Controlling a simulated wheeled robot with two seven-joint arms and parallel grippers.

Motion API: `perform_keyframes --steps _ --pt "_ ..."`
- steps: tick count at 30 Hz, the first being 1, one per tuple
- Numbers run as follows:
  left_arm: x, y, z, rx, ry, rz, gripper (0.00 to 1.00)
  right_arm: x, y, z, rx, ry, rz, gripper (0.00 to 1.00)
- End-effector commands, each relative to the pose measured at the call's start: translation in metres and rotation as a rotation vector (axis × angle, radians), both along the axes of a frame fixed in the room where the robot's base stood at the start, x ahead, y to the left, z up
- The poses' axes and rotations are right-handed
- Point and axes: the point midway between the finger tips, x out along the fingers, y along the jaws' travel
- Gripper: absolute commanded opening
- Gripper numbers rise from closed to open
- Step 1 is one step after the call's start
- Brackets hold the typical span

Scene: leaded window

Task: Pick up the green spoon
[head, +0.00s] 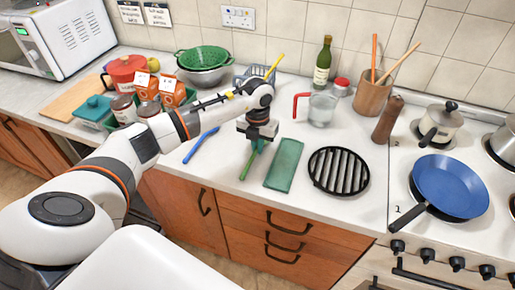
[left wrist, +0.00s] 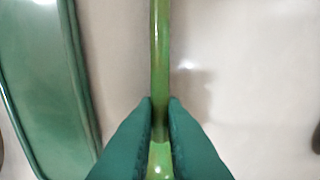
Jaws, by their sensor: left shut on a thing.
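The green spoon (head: 248,165) lies on the white worktop (head: 225,170) near its front edge. In the left wrist view its green handle (left wrist: 160,60) runs from the top down between the fingers. My left gripper (head: 257,142) points down over the spoon and hides part of it. In the left wrist view the two teal fingers (left wrist: 160,125) are shut on the spoon, one on each side. I cannot tell whether the spoon is still touching the worktop. My right gripper is not in view.
A flat green thing (head: 284,165) lies close beside the spoon. A black round rack (head: 338,171) is farther right, and a blue utensil (head: 201,145) lies to the left. A glass jug (head: 321,109) stands behind. The blue pan (head: 449,186) is on the hob.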

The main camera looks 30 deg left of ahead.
Motion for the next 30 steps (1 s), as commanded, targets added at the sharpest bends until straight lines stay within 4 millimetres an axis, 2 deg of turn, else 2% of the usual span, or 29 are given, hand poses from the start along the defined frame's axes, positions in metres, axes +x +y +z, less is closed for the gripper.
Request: perform_keyframes --steps 4,7,15,21,30 --pt "0.001 0.0 0.003 -0.001 -0.002 0.0 0.0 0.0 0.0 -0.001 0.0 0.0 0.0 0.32" --pt "0.001 0.001 0.015 0.001 -0.004 0.0 0.0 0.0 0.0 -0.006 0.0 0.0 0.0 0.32" --pt "0.002 0.0 0.068 0.0 -0.006 -0.001 0.0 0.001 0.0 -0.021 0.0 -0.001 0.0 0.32" --pt "0.001 0.0 0.095 0.0 -0.003 0.001 0.0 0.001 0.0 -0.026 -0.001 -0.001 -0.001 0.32" --pt "0.0 0.0 0.101 0.0 0.0 0.001 0.0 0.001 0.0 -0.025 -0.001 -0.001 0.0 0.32"
